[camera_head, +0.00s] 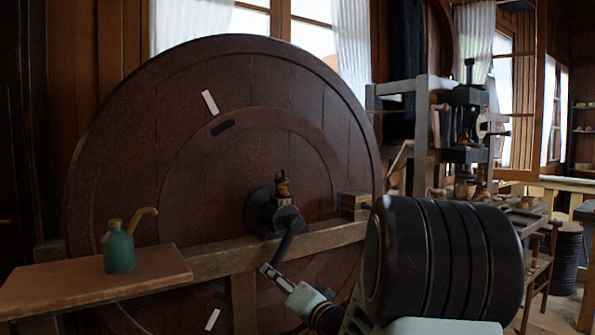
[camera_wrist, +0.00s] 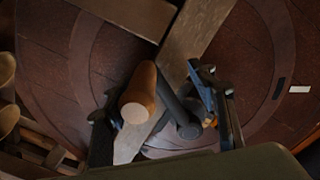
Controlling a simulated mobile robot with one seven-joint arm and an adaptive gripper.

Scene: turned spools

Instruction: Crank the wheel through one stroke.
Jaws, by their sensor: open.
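The crank's rounded wooden handle (camera_wrist: 140,88) points toward the wrist camera. My gripper (camera_wrist: 155,105) is open, with one finger on each side of the handle; I cannot tell whether either finger touches it. In the head view my gripper (camera_head: 272,274) is at the crank's lower end, and the handle is hidden there.
A wooden beam (camera_head: 215,263) crosses in front of the wheel. A green oil can (camera_head: 118,250) with a tan spout stands on a wooden shelf (camera_head: 60,287) at the left. A metal-framed machine (camera_head: 420,130) stands behind at the right.

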